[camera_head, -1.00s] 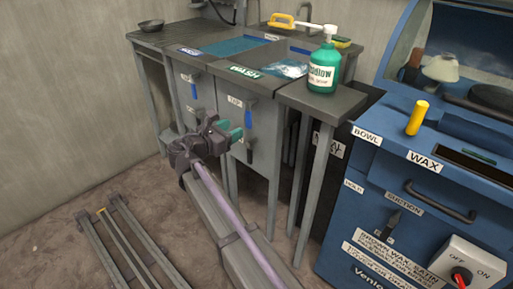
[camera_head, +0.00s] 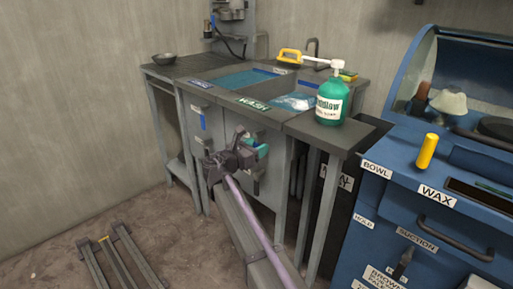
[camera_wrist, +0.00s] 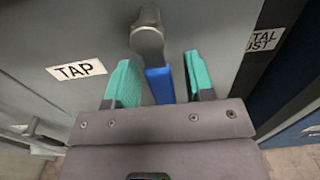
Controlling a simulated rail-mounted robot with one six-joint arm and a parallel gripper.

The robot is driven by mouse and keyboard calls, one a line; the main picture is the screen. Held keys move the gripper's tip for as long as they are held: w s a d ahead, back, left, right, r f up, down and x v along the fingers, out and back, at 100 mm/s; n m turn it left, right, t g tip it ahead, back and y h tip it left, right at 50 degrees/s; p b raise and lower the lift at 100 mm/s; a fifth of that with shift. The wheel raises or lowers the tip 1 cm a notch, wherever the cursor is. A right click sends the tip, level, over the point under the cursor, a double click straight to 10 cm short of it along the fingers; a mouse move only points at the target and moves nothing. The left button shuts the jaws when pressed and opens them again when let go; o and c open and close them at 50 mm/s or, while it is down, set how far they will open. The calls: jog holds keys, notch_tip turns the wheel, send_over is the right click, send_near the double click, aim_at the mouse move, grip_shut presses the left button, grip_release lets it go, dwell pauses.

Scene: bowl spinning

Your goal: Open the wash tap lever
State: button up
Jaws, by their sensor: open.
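The wash tap lever has a grey metal knob (camera_wrist: 147,38) at its pivot and a blue handle (camera_wrist: 160,86) pointing down, on a grey panel labelled TAP (camera_wrist: 77,70). My gripper (camera_wrist: 160,66) is open, with one teal finger on each side of the blue handle. Gaps show between the handle and both fingers, so neither appears to touch it. In the head view my gripper (camera_head: 258,145) is at the cabinet front below the WASH label (camera_head: 252,105), and it mostly hides the lever.
A second blue-handled lever (camera_head: 197,115) is on the panel to the left. On the sink counter stand a green soap bottle (camera_head: 330,104) and a yellow-handled brush (camera_head: 289,55). A blue machine (camera_head: 430,220) stands to the right. Floor at the left holds a metal frame (camera_head: 118,258).

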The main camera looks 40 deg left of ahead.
grip_shut()
dwell(0.3)
